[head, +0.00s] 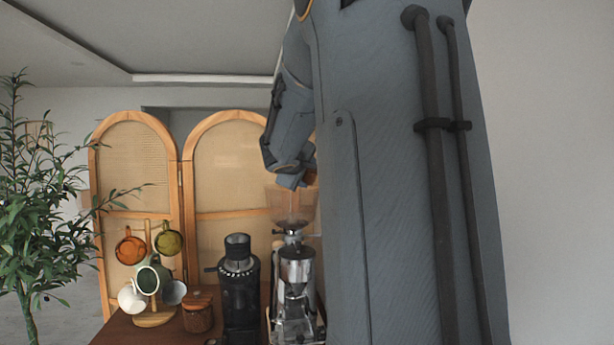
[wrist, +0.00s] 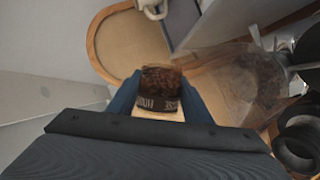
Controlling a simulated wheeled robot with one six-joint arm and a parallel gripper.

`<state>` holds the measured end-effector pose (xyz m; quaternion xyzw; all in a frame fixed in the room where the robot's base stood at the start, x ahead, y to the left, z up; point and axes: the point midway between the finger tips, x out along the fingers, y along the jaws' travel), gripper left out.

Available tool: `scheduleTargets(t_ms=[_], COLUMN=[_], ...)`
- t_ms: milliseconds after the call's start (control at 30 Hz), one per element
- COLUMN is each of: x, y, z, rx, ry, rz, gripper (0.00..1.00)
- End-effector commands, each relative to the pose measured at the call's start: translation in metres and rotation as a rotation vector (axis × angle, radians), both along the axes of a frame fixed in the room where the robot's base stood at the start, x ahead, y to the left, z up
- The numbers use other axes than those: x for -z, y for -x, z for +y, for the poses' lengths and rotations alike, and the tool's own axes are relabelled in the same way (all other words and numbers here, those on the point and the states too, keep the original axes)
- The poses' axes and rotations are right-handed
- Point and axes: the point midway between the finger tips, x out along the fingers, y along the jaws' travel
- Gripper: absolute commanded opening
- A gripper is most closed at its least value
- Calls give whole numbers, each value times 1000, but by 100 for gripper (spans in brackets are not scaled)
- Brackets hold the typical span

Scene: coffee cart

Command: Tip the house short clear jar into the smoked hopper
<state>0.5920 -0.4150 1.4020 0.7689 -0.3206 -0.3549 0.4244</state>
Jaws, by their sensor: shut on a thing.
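My gripper (wrist: 158,104) is shut on the short clear jar (wrist: 161,80), its blue fingers on either side of it. The jar holds dark brown beans and has a dark label that seems to read HOUSE, with the lettering inverted in the wrist view. The smoked hopper (wrist: 232,82) is a see-through funnel to the right of the jar in the wrist view. In the head view the hopper (head: 291,204) sits on the silver grinder (head: 297,270), with my gripper (head: 296,180) just above it. I cannot tell whether beans are falling.
A black grinder (head: 240,290) stands left of the silver one. A wooden-lidded jar (head: 198,312) and a mug tree (head: 154,318) with several mugs stand further left on the counter. A folding screen (head: 228,165) is behind, and a plant (head: 35,210) is at far left.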

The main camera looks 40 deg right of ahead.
Motion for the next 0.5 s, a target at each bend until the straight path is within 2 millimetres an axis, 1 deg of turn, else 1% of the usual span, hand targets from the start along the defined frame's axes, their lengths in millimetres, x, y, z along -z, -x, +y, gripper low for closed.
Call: scheduleTargets(t_ms=[500], x=[-5], y=[-1], z=[1], rx=[1], ry=[87], rz=[65], gripper=[17])
